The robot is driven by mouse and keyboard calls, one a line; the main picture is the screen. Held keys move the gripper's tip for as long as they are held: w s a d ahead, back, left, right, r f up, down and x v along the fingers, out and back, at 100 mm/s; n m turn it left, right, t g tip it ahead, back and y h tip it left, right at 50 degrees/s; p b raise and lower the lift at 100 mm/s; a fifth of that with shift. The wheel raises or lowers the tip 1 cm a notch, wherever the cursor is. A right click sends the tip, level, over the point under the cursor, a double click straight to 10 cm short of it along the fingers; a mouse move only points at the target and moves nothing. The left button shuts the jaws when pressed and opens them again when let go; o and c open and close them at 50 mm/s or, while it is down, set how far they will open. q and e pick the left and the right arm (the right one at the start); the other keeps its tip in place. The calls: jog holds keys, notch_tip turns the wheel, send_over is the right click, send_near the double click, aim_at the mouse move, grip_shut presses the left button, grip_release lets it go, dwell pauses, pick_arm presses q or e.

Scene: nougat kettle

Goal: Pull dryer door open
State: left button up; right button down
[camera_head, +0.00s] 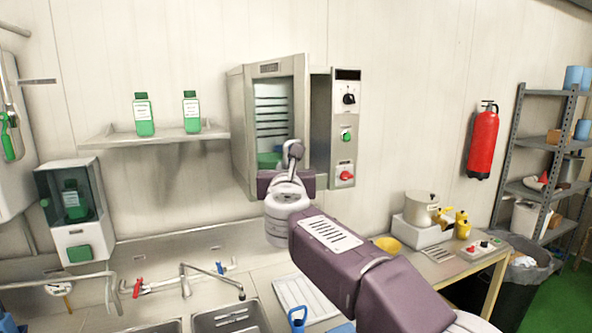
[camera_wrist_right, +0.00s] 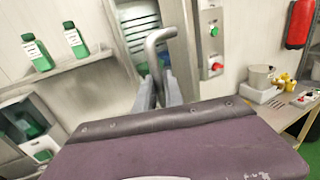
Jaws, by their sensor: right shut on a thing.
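The dryer (camera_head: 241,125) is a steel cabinet on the back wall. My right gripper (camera_head: 291,165) is at the bent grey door handle (camera_head: 295,148), in front of the opening. In the right wrist view, the fingers (camera_wrist_right: 157,92) are closed on the lower part of the handle (camera_wrist_right: 152,52). My forearm hides the area below the dryer. My left gripper is not in view.
A control panel (camera_head: 347,128) with buttons adjoins the dryer on the right. A shelf with green bottles (camera_head: 143,114) is at the left. Sinks (camera_head: 230,318) and a counter lie below; a pot (camera_head: 421,209) stands at the right. Bare wall lies right of the panel.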

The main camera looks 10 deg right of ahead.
jog(key=shift+s+a+r, duration=0.2)
jog(key=shift+a+r, duration=0.05)
jog(key=shift+a, duration=0.25)
jog(key=c, duration=1.5)
grip_release()
jog(key=shift+o, duration=0.2)
jog(key=shift+w+d+f, duration=0.1)
jog(key=shift+w+f, duration=0.1)
jog(key=s+a+b, duration=0.1)
jog(key=s+b, duration=0.2)
jog(key=s, duration=0.6)
jog(key=shift+a, duration=0.3)
jog(key=shift+w, duration=0.15)
